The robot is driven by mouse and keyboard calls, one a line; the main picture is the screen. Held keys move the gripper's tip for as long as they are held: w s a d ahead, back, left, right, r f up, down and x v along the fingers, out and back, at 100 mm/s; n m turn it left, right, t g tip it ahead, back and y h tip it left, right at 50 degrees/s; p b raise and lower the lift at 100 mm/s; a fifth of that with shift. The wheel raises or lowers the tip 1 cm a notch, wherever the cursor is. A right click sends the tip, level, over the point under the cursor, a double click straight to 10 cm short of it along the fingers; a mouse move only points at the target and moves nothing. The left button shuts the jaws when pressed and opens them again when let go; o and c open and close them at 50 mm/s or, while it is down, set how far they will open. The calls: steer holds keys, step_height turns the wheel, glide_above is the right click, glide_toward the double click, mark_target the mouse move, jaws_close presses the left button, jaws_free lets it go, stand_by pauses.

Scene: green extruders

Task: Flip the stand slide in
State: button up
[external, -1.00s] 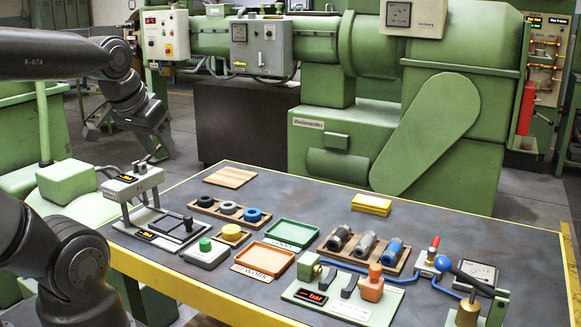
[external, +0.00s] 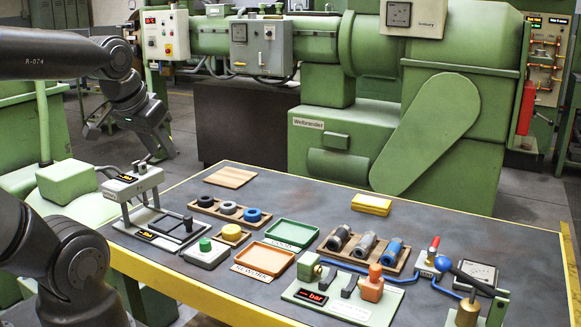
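A grey measuring stand (external: 122,192) is at the table's left front corner. It has a head with a lit display, an upright frame and a flat base. A slide with a small black knob (external: 188,219) lies along dark rails at the right part of the base. How far in the slide sits is hard to tell at this size. My gripper (external: 159,151) hangs in the air above and behind the stand, apart from it and from the slide. It is dark and seen at an angle, and its finger gap is unclear. Nothing is visibly held.
A green-button box (external: 205,252) and a yellow round part (external: 232,235) lie right of the slide. A rack of rings (external: 229,211) is behind. Orange (external: 264,259) and green (external: 290,234) trays, a rack of cylinders (external: 366,248) and a fixture panel (external: 340,300) stand farther right.

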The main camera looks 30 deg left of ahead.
steer(key=shift+w+f+m+g, duration=0.2)
steer(key=shift+w+m+g, duration=0.1)
steer(key=shift+w+m, duration=0.25)
steer(key=c, duration=0.3)
steer(key=w+f+m+g, duration=0.1)
steer(key=w+m, duration=0.1)
steer(key=w+f+m+g+y, duration=0.1)
steer(key=w+f+m, duration=0.1)
steer(key=w, duration=0.1)
steer(key=w+f+m+g+y, duration=0.1)
steer(key=w+m, duration=0.1)
steer(key=w, duration=0.1)
steer(key=shift+w+d+f, duration=0.1)
steer(key=shift+f, duration=0.1)
jaws_close()
steer(key=w+d+f+m+g+y, duration=0.1)
steer(key=w+f+m+g+y, duration=0.1)
steer(key=w+f+m, duration=0.6)
step_height(320, 180, down, 2)
steer(key=shift+w+d+g, duration=0.3)
steer(key=shift+w+g, duration=0.05)
steer(key=shift+g, duration=0.25)
